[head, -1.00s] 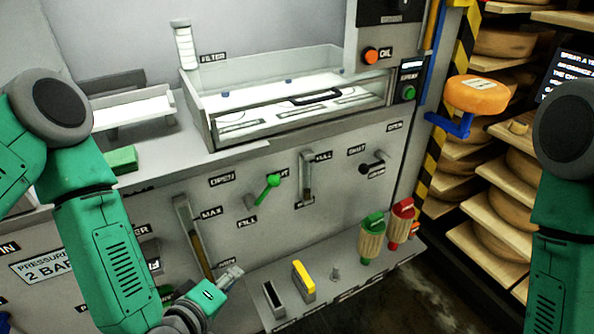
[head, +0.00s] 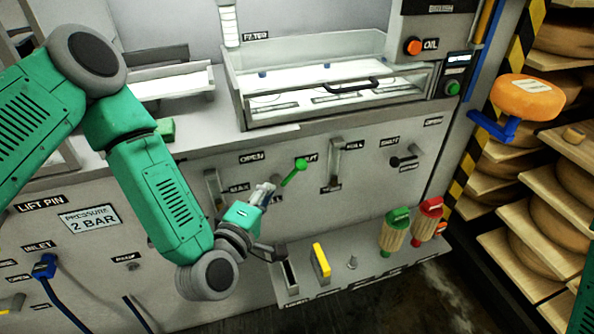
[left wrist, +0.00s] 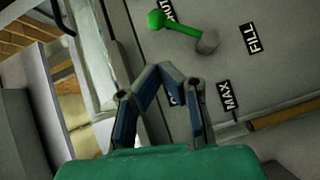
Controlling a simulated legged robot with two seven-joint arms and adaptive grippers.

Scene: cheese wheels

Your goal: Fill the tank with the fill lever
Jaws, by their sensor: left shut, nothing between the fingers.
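The green fill lever (head: 294,172) sits on the front panel, its handle tilted up and right toward the SHUT label (head: 311,157). In the left wrist view the lever (left wrist: 178,25) is ahead of the fingers, beside the FILL label (left wrist: 253,38). My left gripper (head: 267,190) is shut and empty, just left of and below the lever; in the left wrist view its fingers (left wrist: 178,80) appear apart from it. The tank's level gauge (head: 213,190) is partly hidden behind my left arm; the MAX label (left wrist: 227,97) is beside it. My right gripper is out of view.
A second gauge (head: 335,168) and a black lever (head: 405,161) are to the right. A glass-walled tray (head: 330,105) stands above. Cheese shelves are at the right.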

